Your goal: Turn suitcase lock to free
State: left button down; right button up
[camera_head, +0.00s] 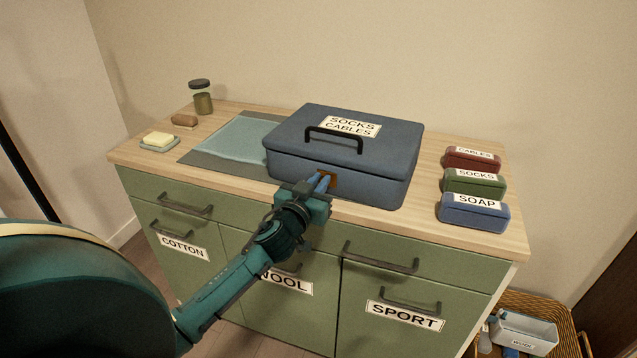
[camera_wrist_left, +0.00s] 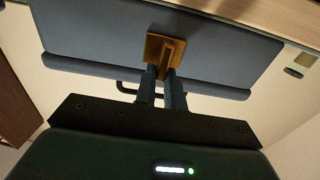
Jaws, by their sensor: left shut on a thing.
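A closed blue suitcase (camera_head: 400,165) lies on the wooden counter, with a black handle (camera_head: 334,139) and a label reading SOCKS CABLES on its lid. Its brass lock (camera_head: 331,179) is on the front face, partly hidden by my gripper in the head view. In the left wrist view the lock (camera_wrist_left: 155,44) shows as a brass plate with a raised knob. My left gripper (camera_head: 323,183) is at the front of the suitcase, its fingers (camera_wrist_left: 164,78) shut on the lock's knob. My right gripper is not in view.
Red, green and blue labelled cases (camera_head: 473,211) stand at the counter's right. A folded light blue cloth (camera_head: 235,138), a soap dish (camera_head: 159,143), a brown item (camera_head: 184,120) and a jar (camera_head: 202,98) are at the left. Green drawers (camera_head: 393,284) with handles are below; a wicker basket (camera_head: 545,300) is at lower right.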

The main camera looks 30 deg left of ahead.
pick_arm(q)
jog(key=m, duration=0.3)
jog(key=d+m, duration=0.1)
jog(key=m, duration=0.2)
jog(key=m+p, duration=0.1)
jog(key=m, duration=0.2)
jog(key=shift+w+d+f, duration=0.1)
jog(key=shift+d+f, duration=0.1)
jog(key=shift+f, duration=0.15)
jog(key=m, duration=0.4)
jog(key=shift+d+f+m, duration=0.2)
jog(key=shift+f+m, duration=0.1)
jog(key=shift+m, duration=0.1)
jog(key=shift+f+m, duration=0.2)
jog(key=shift+m, duration=0.75)
jog(key=shift+f+m, duration=0.15)
jog(key=shift+m, duration=0.8)
jog(key=c, duration=1.5)
grip_release()
